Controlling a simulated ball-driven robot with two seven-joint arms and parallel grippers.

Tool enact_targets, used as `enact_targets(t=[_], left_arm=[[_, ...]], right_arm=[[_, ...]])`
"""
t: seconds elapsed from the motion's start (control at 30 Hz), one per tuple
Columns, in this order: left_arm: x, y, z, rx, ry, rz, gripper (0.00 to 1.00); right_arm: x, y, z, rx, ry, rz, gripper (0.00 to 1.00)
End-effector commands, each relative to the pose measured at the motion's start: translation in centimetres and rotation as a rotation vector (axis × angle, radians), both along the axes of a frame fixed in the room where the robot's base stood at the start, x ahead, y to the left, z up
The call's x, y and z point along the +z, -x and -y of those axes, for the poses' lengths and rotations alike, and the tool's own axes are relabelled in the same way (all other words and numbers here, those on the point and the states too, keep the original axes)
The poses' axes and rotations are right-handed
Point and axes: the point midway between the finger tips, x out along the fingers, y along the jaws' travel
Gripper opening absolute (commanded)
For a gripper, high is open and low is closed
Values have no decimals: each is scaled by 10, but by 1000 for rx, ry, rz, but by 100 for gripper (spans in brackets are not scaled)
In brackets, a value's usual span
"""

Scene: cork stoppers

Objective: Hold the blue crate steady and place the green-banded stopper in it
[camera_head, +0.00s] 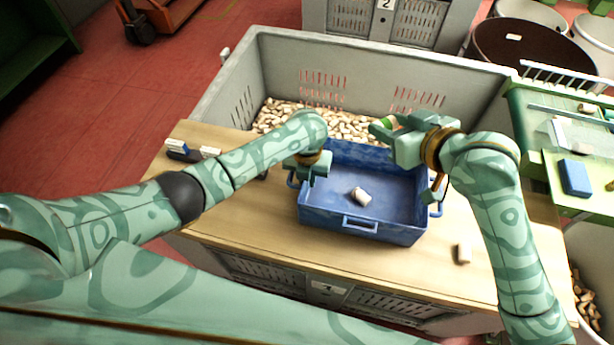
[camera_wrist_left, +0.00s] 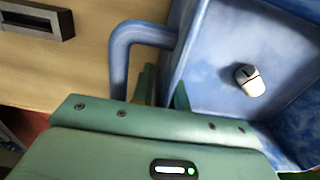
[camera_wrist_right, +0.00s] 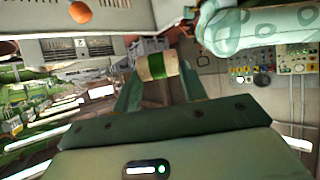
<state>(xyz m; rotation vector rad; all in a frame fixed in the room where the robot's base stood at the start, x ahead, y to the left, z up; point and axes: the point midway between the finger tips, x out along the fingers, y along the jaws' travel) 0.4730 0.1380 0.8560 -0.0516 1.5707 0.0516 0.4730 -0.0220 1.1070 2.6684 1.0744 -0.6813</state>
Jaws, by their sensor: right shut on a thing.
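The blue crate (camera_head: 345,228) stands upright on the wooden table. The green-banded stopper (camera_head: 388,122) is pale with a green band; in the right wrist view it (camera_wrist_right: 157,67) sits between the fingertips. My left gripper (camera_head: 305,180) is at the crate's left side. In the left wrist view its fingers (camera_wrist_left: 166,92) stand apart, one on each side of the crate's wall by the handle (camera_wrist_left: 122,52); contact cannot be told. A pale stopper with a dark mark (camera_head: 361,196) lies inside the crate.
A large grey bin (camera_head: 250,95) full of pale stoppers stands behind the table. A loose stopper (camera_head: 464,252) lies on the table, right of the crate. Small dark holders (camera_head: 190,153) are at the table's left. A green bench (camera_head: 530,120) stands at the right.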

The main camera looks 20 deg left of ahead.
Motion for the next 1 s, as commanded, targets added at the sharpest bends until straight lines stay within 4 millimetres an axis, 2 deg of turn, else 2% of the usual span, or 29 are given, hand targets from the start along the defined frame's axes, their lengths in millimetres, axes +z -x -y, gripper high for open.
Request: enact_targets(t=[0.23,0.27,0.3,0.57,1.0], left_arm=[[-1,0,0,0,0,0,15],[-1,0,0,0,0,0,10],[-1,0,0,0,0,0,0],[-1,0,0,1,0,0,0],[0,0,0,1,0,1,0]], right_arm=[[0,0,0,0,0,0,21],[0,0,0,0,0,0,21],[0,0,0,0,0,0,21],[-2,0,0,0,1,-1,21],[-32,0,0,0,0,-2,21]])
